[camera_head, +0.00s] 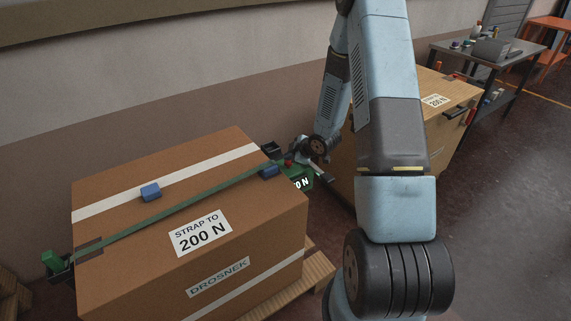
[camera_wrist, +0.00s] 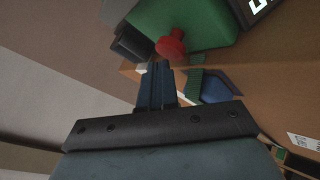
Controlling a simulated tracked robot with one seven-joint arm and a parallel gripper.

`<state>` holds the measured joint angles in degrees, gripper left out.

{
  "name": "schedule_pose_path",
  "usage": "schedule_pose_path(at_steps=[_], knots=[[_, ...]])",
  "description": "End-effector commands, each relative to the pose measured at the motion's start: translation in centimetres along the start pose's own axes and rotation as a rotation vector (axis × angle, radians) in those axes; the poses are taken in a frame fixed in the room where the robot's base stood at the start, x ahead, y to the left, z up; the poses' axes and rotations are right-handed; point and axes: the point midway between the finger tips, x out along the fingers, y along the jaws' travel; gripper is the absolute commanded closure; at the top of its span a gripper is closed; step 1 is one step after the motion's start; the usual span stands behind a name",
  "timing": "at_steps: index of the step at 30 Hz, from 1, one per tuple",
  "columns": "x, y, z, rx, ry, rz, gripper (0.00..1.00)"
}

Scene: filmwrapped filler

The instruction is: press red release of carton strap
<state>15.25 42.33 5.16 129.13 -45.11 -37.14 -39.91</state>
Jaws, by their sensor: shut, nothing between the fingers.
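The carton (camera_head: 150,230) is a large brown box marked "STRAP TO 200 N". A green strap (camera_head: 180,205) runs across its top to a green tensioner (camera_head: 303,175) at its right far corner. The red release (camera_head: 288,163) is a small red knob on the tensioner. In the wrist view the red release (camera_wrist: 172,44) sticks out from the green housing (camera_wrist: 195,22). My gripper (camera_wrist: 158,66) has its fingers together, empty, with the tips just short of the red knob in the picture. Whether they touch it I cannot tell. In the head view my wrist is beside the tensioner.
The carton stands on a wooden pallet (camera_head: 312,277). A second carton (camera_head: 445,95) stands behind my arm. A dark workbench (camera_head: 490,50) is at the back right. The floor at right (camera_head: 510,220) is clear.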

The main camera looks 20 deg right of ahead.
Motion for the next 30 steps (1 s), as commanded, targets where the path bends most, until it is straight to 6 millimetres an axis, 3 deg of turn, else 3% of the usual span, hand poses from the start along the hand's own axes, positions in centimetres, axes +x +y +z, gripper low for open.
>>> schedule_pose_path(at_steps=[30], knots=[[0.67, -0.46, 0.51, 0.001, 0.000, 0.000, 1.00]])
